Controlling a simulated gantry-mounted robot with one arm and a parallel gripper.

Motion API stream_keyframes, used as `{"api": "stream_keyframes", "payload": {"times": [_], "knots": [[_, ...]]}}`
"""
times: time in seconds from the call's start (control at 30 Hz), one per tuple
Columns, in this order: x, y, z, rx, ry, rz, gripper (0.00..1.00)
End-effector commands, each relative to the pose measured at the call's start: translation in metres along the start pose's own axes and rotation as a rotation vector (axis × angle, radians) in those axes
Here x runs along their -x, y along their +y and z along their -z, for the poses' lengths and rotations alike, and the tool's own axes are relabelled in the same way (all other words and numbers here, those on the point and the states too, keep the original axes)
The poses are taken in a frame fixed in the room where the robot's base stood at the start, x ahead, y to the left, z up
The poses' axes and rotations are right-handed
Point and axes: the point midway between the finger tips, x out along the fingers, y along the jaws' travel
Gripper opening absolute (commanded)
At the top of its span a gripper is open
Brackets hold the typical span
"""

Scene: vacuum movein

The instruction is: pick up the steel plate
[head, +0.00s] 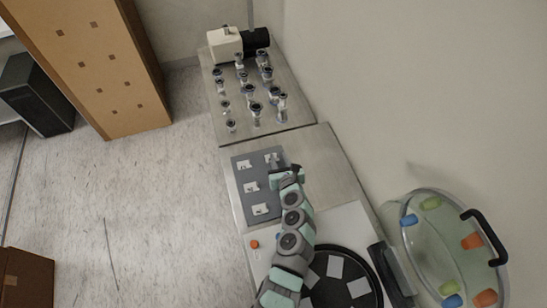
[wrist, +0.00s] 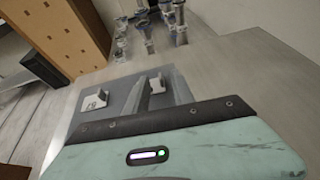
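Several small light steel-coloured plates sit on a dark grey tray (head: 238,189) on the metal bench; one plate (head: 251,187) is at mid-tray and another (head: 260,209) near its front edge. My gripper (head: 284,168) is low over the tray's far right corner, beside the far right plate (head: 272,158). In the wrist view, a plate (wrist: 97,98) lies left of my gripper on the tray. Another plate (wrist: 157,85) shows straight ahead, close to narrow grey upright parts. My gripper's dark edge hides their lower ends, and I cannot tell whether its fingers touch or hold that plate.
Several metal fittings (head: 256,108) stand on the bench behind, with a white and black pump (head: 226,45) at the back. A black disc (head: 343,281) with grey squares lies in front. A round clear lid (head: 446,245) leans at right, near the wall.

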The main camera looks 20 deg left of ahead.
Motion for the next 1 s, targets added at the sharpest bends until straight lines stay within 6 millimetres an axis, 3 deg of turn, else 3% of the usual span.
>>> {"api": "stream_keyframes", "payload": {"times": [0.1,0.37,0.73,1.0], "knots": [[-0.0094,-0.0007,-0.0012,0.004,-0.002,0.001,0.3],[-0.0106,-0.0013,-0.0013,0.002,-0.002,0.003,0.3],[-0.0105,-0.001,-0.001,0.002,-0.001,0.003,0.01],[-0.0104,-0.001,-0.0009,0.002,-0.001,0.003,0.0]]}}
